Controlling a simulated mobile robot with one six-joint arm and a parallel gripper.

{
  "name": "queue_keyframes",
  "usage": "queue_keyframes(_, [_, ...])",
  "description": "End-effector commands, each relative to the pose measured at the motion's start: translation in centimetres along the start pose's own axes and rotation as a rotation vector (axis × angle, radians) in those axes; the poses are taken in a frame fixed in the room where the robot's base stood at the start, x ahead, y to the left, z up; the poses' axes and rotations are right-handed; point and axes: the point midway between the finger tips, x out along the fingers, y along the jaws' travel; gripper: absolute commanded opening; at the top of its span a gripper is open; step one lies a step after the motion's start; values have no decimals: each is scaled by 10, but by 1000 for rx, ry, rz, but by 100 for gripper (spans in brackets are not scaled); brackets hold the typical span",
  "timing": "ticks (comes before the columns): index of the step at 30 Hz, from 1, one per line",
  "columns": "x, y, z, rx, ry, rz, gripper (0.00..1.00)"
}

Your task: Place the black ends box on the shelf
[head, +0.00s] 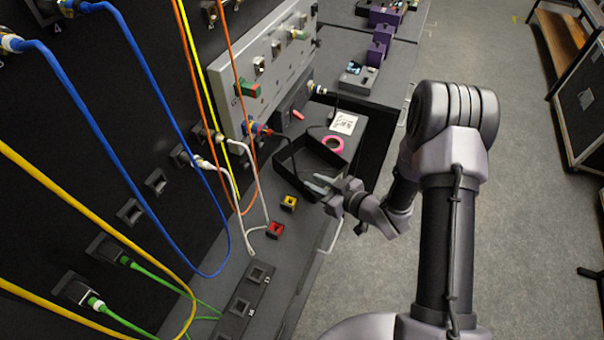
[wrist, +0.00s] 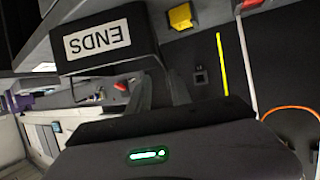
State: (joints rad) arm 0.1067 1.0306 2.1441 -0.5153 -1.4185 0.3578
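The black ends box (head: 284,178) is an open-topped bin at the edge of the grey ledge, in the middle of the head view. In the wrist view the box (wrist: 142,24) shows a white label reading ENDS, upside down. My gripper (head: 322,182) is at the box's near right side. In the wrist view its two fingers (wrist: 160,88) stand apart, with the box's edge close to their tips. I cannot tell whether they touch it. The dark shelf surface (head: 352,150) lies just behind and right of the box.
A pink tape roll (head: 333,144) and a white printed card (head: 343,123) lie beside the box. Yellow (head: 289,203) and red (head: 275,230) blocks sit on the ledge in front. Cables hang along the black panel (head: 130,165) at left.

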Motion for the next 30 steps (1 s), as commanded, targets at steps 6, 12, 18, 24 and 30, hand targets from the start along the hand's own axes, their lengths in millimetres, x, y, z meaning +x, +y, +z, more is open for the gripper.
queue_keyframes(6, [-34,0,-1,0,0,0,25])
queue_keyframes(12, [-40,16,-12,-8,-36,49,25])
queue_keyframes(18, [-119,102,-103,82,-282,450,25])
queue_keyframes(24, [-266,48,-176,510,-423,751,25])
queue_keyframes(30, [-331,-87,-187,918,-458,664,25])
